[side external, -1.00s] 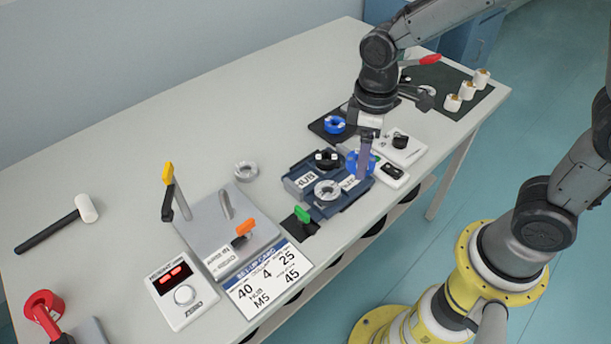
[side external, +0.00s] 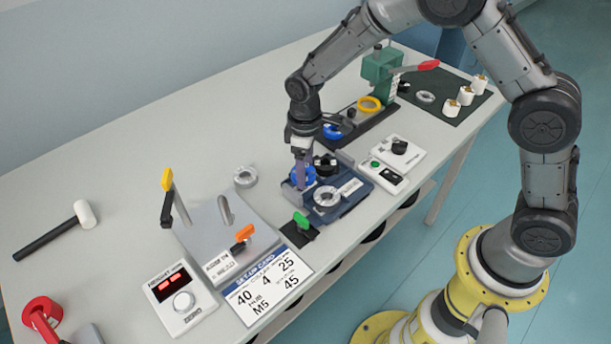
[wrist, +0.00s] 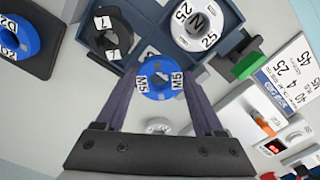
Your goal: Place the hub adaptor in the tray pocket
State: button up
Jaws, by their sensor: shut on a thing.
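The blue hub adaptor (side external: 303,175), marked M5, is between the fingers of my gripper (side external: 301,168). The wrist view shows the adaptor (wrist: 160,76) clasped between both fingertips. It is over the left end of the dark blue tray (side external: 349,208), where the HUB label was visible earlier and is now covered. I cannot tell whether it touches the pocket floor. The other tray pockets hold a black ring (wrist: 111,35) and a grey-white ring (wrist: 195,25) marked 25. The tray's wall (wrist: 88,75) shows beside the adaptor.
A loose grey ring (side external: 245,176) lies left of the tray. Another blue ring (side external: 333,131) sits on a dark base behind, near a yellow ring (side external: 370,104) and green press (side external: 380,70). A green-handled clamp (side external: 301,220) and grey fixture plate (side external: 222,240) stand in front-left.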

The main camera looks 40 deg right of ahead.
notch_tip(320, 180, down, 3)
jog(key=shift+s+r, duration=0.1)
jog(key=shift+s+f, duration=0.15)
jog(key=shift+f, duration=0.65)
jog(key=o, duration=1.1)
notch_tip(320, 180, up, 13)
notch_tip(320, 180, up, 8)
jog(key=f+m+t, duration=0.1)
send_over(307, 188)
jog(key=s+d, duration=0.3)
jog(key=s, duration=0.1)
jog(key=s+d+r+m+t, duration=0.1)
jog(key=s+d+r+m, duration=0.1)
jog(key=s, duration=0.5)
jog(key=s+d+r+m+t, duration=0.1)
jog(key=s+d+r+t, duration=0.1)
jog(key=s, duration=0.5)
jog(key=s+d+r+m+t, duration=0.1)
jog(key=s+d+r+m, duration=0.1)
jog(key=s, duration=0.6)
jog(key=shift+d+r+m+t, duration=0.2)
jog(key=shift+d+m+t, duration=0.1)
jog(key=shift+d, duration=0.35)
